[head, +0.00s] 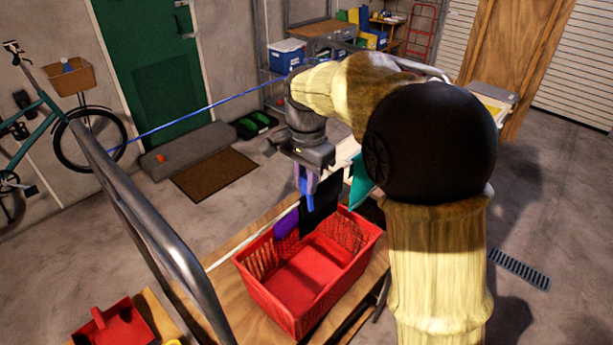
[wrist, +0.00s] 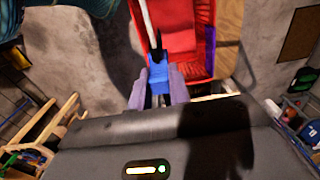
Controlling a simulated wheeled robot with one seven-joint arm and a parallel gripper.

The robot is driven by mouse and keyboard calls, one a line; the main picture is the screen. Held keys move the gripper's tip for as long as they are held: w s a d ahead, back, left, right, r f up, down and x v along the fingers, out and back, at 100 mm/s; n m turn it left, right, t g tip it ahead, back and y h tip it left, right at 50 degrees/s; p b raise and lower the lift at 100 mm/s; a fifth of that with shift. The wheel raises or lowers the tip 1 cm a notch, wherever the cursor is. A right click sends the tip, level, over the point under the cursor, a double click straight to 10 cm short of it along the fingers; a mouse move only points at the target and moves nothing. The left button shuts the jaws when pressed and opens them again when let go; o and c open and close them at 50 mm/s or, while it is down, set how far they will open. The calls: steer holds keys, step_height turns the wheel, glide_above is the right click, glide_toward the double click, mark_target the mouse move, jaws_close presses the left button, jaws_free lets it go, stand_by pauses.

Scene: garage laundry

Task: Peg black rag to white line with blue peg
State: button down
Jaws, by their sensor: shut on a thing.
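My gripper (head: 306,190) is shut on the blue peg (head: 308,202), above the far side of the red basket. In the wrist view the blue peg (wrist: 158,74) sits between my two pale fingers (wrist: 157,92). The black rag (head: 320,208) hangs beside the peg. Its dark edge (wrist: 156,52) shows at the peg's tip in the wrist view. The white line (head: 224,259) runs up to the rag in the head view. In the wrist view the white line (wrist: 147,18) meets the rag near the peg. I cannot tell whether the peg grips both.
A purple cloth (head: 287,224) and a teal cloth (head: 360,182) hang on either side of the black rag. The red basket (head: 272,304) stands below on a wooden bench. A blue line (head: 210,106) crosses behind. A metal rail (head: 140,216) is at the left.

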steer(key=c, duration=1.2)
jaws_free()
steer(key=shift+f, duration=0.1)
steer(key=shift+c, duration=0.2)
step_height(320, 180, up, 17)
steer(key=shift+d+r+b, duration=0.15)
steer(key=shift+r+b, duration=0.05)
steer(key=shift+b, duration=0.1)
steer(key=d+f+n+b, duration=0.1)
steer(key=d+f+n, duration=0.1)
steer(key=d+f, duration=0.6)
steer(key=s+d+f+n+t+b, duration=0.1)
steer(key=s+d+f+n, duration=0.2)
steer(key=s+f, duration=0.5)
steer(key=s+d+f+n+t+b, duration=0.1)
steer(key=s+d+f+n, duration=0.2)
steer(key=f, duration=1.3)
steer(key=s+d, duration=0.3)
steer(key=s, duration=0.2)
steer(key=shift+d+f, duration=0.15)
steer(key=shift+d, duration=0.1)
